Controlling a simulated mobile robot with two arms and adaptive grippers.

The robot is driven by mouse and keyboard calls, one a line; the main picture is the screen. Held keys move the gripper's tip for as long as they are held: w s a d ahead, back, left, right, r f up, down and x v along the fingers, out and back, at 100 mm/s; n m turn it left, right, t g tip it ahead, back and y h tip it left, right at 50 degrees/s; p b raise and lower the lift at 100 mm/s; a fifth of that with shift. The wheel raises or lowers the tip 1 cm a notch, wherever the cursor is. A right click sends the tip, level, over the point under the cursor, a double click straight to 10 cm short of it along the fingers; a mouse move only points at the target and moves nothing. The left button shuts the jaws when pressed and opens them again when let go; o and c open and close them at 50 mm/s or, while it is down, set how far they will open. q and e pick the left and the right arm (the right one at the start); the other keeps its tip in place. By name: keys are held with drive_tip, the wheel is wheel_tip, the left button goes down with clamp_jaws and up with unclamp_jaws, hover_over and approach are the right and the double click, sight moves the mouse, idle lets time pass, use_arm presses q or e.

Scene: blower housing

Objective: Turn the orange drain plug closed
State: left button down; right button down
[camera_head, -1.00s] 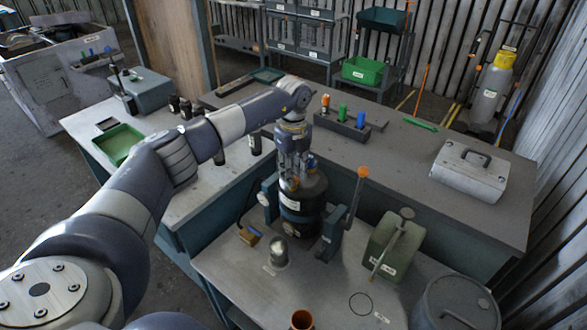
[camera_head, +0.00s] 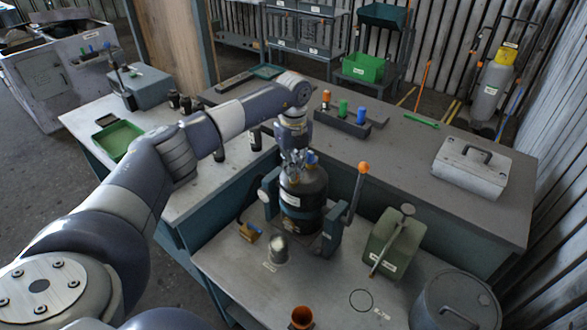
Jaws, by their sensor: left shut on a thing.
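A black cylindrical housing (camera_head: 304,190) with a pale label and a teal band stands upright between the blue-grey posts of a clamp fixture (camera_head: 331,232) on the front table. My left gripper (camera_head: 297,160) points down over its top. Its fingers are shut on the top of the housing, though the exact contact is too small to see. A small blue part (camera_head: 310,158) shows beside the fingers. I cannot make out the orange drain plug on the housing; it may be hidden. My right gripper is out of view.
A lever with an orange knob (camera_head: 363,168) rises right of the housing. Colored pegs (camera_head: 343,110) stand on the back bench.

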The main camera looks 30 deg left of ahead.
use_arm(q)
drive_tip(key=m+b, duration=0.1)
drive_tip(key=m, duration=0.2)
drive_tip(key=shift+w, duration=0.1)
drive_tip(key=m+b, duration=0.1)
drive_tip(key=m, duration=0.2)
drive_tip(key=shift+m+b, duration=0.35)
drive_tip(key=shift+m, duration=0.05)
drive_tip(key=m+b, duration=0.1)
drive_tip(key=m, duration=0.3)
drive_tip(key=shift+r+m, duration=0.1)
drive_tip(key=shift+m, duration=0.2)
drive_tip(key=m+b, duration=0.1)
drive_tip(key=m, duration=0.2)
drive_tip(key=shift+m, duration=0.3)
drive_tip(key=m, duration=0.3)
drive_tip(key=shift+m+b, duration=0.3)
drive_tip(key=shift+b, duration=0.05)
drive_tip(key=m, duration=0.4)
drive_tip(key=shift+r+m+b, duration=0.1)
drive_tip(key=shift+m+b, duration=0.2)
drive_tip(key=m, duration=0.4)
drive_tip(key=shift+r+m+b, duration=0.1)
drive_tip(key=shift+m+b, duration=0.2)
drive_tip(key=shift+m, duration=1.6)
drive_tip(key=shift+w, duration=0.1)
